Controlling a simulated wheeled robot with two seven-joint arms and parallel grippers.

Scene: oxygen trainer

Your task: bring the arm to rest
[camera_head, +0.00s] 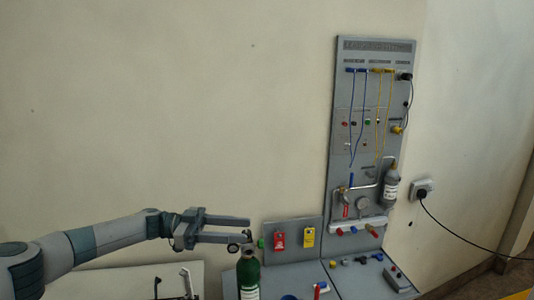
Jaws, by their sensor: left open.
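My left arm comes in from the left edge, nearly level. My left gripper (250,229) is open, with its two fingers pointing right. Nothing shows held between the fingers. A green cylinder (248,275) stands upright just below the fingertips, with a dark fitting at its top close to the lower finger. I cannot tell whether the finger touches it. My right gripper is not in view.
A tall grey trainer panel (345,110) with blue and yellow tubes stands right of the gripper. A low panel holds a red tag (280,238) and a yellow tag (308,237). A wall socket (422,188) has a cable. The wall above the arm is bare.

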